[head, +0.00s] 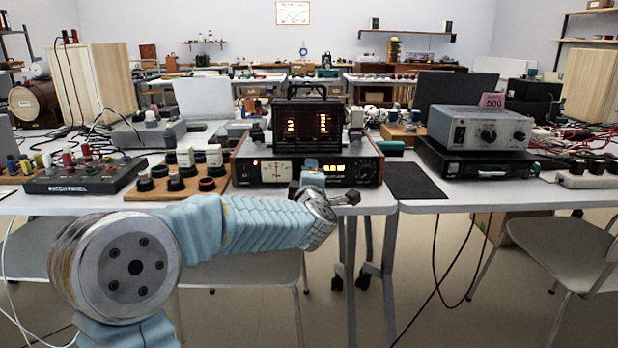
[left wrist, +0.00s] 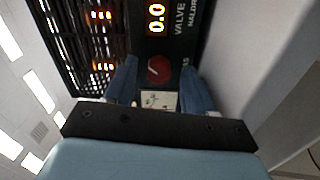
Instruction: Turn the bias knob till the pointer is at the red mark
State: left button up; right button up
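The amplifier (head: 262,183), dark with wooden ends, stands at the front edge of the middle table. Its front has a pale meter (head: 277,171) and a lit yellow display; the display (left wrist: 156,18) reads 0.0 in the left wrist view. A round dark-red knob (left wrist: 158,68) sits between display and meter (left wrist: 172,100). My left gripper (head: 322,186) is in front of the panel and hides the knob in the head view. In the left wrist view my left gripper (left wrist: 160,88) is open, its blue fingers either side of the knob; contact is unclear. The pointer and red mark are too small to read. My right gripper is out of view.
A black slotted unit with glowing orange parts (head: 308,126) stands on the amplifier. Small black, red and white knobs (head: 183,184) sit on a wooden board to its left, beside a patch panel (head: 85,180). A dark mat (head: 415,181) and a grey instrument (head: 478,130) are at right.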

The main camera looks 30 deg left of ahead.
pick_arm(q)
jog(key=v, duration=1.3)
jog(key=shift+s+d+b, duration=0.25)
jog(key=shift+s+b, duration=0.05)
jog(key=w+d+f+m+g+h+p, duration=0.1)
jog(key=d+f+m+g+h, duration=0.2)
jog(key=f, duration=0.7)
jog(key=w+d+f+m+h+p, duration=0.1)
jog(key=d+f+m+h, duration=0.25)
jog(key=f+m, duration=0.45)
jog(key=w+d+f+m+g+h+p, duration=0.15)
jog(key=d+f, duration=0.25)
jog(key=f, duration=0.8)
jog(key=s+d+f+m+g+h, duration=0.2)
jog(key=s+d+f+m+g, duration=0.2)
jog(key=s+f, duration=0.6)
jog(key=s+d+f+m+g+h+p, duration=0.1)
jog(key=s+d+f+m+g+h, duration=0.2)
jog(key=s+f+g, duration=0.3)
jog(key=s+d+f+m, duration=0.1)
jog(key=s+f, duration=0.4)
jog(key=s, duration=0.1)
jog(key=shift+d+r, duration=0.1)
